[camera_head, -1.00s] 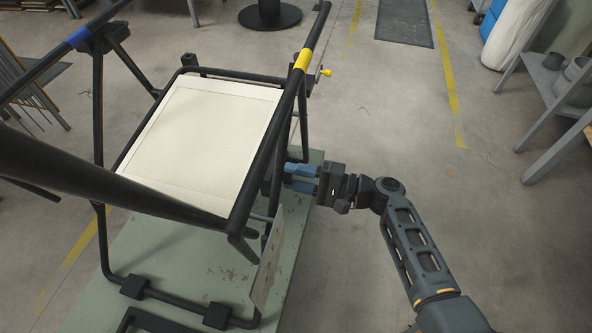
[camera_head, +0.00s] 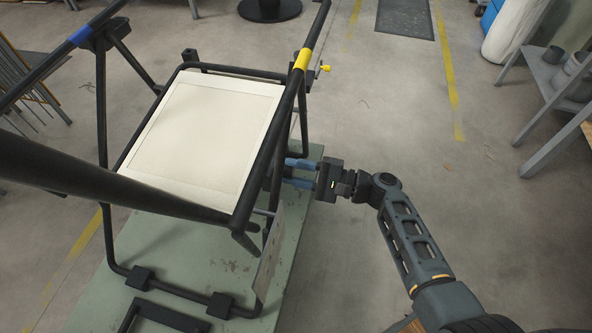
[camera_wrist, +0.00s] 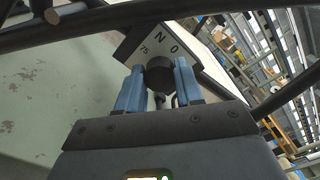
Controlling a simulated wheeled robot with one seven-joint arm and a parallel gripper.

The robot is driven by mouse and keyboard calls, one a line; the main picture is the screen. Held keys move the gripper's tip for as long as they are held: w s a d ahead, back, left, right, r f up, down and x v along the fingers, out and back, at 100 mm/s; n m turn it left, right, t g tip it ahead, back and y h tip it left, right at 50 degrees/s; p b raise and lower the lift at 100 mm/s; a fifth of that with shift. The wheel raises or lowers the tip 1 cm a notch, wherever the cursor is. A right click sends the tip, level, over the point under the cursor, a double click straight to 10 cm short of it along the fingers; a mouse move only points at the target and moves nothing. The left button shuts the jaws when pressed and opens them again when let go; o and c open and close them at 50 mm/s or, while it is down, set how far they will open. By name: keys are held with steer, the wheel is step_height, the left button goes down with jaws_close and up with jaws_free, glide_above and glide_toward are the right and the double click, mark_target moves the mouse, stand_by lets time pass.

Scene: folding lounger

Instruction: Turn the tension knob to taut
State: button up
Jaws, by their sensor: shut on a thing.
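A dark round tension knob (camera_wrist: 160,72) sits in front of a pale label plate (camera_wrist: 158,42) in the wrist view. The plate carries the marks "N", "0" and "75" and looks tilted. My gripper (camera_wrist: 159,82) has its two blue fingers on either side of the knob, shut on it. In the head view my gripper (camera_head: 290,173) reaches from the right to the lounger's right side. The knob is hidden there behind the frame and fingers. The black-tubed folding lounger (camera_head: 192,68) has a cream panel (camera_head: 200,135).
The lounger stands on a worn green tabletop (camera_head: 165,255). A dark tube passes close above my fingers. A small yellow handle (camera_head: 323,69) sticks out at the frame's upper right. A grey shelf (camera_head: 550,90) stands far right; the floor between is clear.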

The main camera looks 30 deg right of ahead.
steer(key=o, duration=1)
steer(key=shift+o, duration=0.2)
steer(key=v, duration=0.7)
steer(key=shift+s+d, duration=0.3)
steer(key=shift+s, duration=0.05)
steer(key=s+a+f+n+g+h+p, duration=0.1)
steer(key=s+a+f+g+h+p, duration=0.15)
steer(key=s, duration=0.35)
steer(key=s+a+f+n+g+h+p, duration=0.1)
steer(key=s+a+f+h, duration=0.1)
steer(key=s+f+h, duration=0.3)
steer(key=s+r+n+h+p, duration=0.3)
steer(key=s+r, duration=0.2)
steer(key=s, duration=0.6)
steer(key=s+r+n+t+h+p, duration=0.1)
steer(key=s+r+n, duration=0.4)
steer(key=r, duration=1.1)
steer(key=s+a+r+n+t+h+p, duration=0.1)
steer(key=s+r+n+t+p, duration=0.2)
steer(key=r, duration=1.4)
steer(key=s+n+t, duration=0.1)
steer(key=s+n, duration=0.1)
steer(key=n, duration=0.1)
steer(key=shift+a+t+p, duration=0.2)
steer(key=shift+t+p, duration=0.15)
